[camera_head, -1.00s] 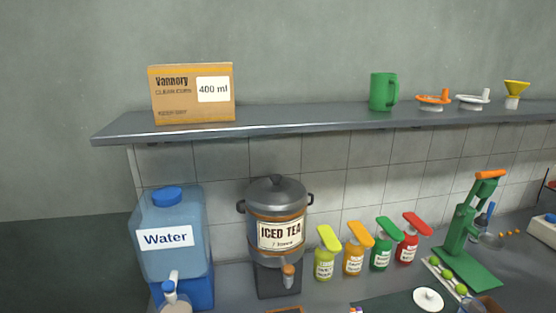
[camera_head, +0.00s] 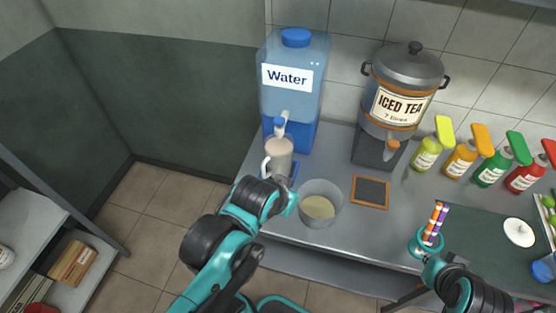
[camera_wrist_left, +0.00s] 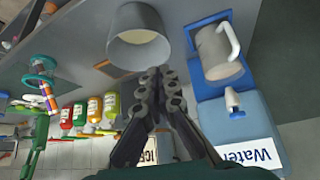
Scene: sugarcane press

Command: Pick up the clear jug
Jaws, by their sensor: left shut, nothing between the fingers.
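The clear jug (camera_head: 278,156) stands upright under the tap of the blue water dispenser, on its blue base. It looks greyish and see-through, with a pale handle on its left side. The left wrist view, which is upside down, shows the jug (camera_wrist_left: 216,52) with its handle. My left gripper (camera_wrist_left: 160,80) is shut and empty, apart from the jug and between it and a grey pot (camera_wrist_left: 138,35). In the head view its fingers are mostly hidden by my left wrist. My right arm is at the lower right; its fingers cannot be made out.
The grey pot (camera_head: 320,204) with pale yellowish contents stands close to the jug's right. A framed dark board (camera_head: 370,192), the iced tea urn (camera_head: 402,92) and a holder with striped straws (camera_head: 434,228) are further right. The counter's front edge is near.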

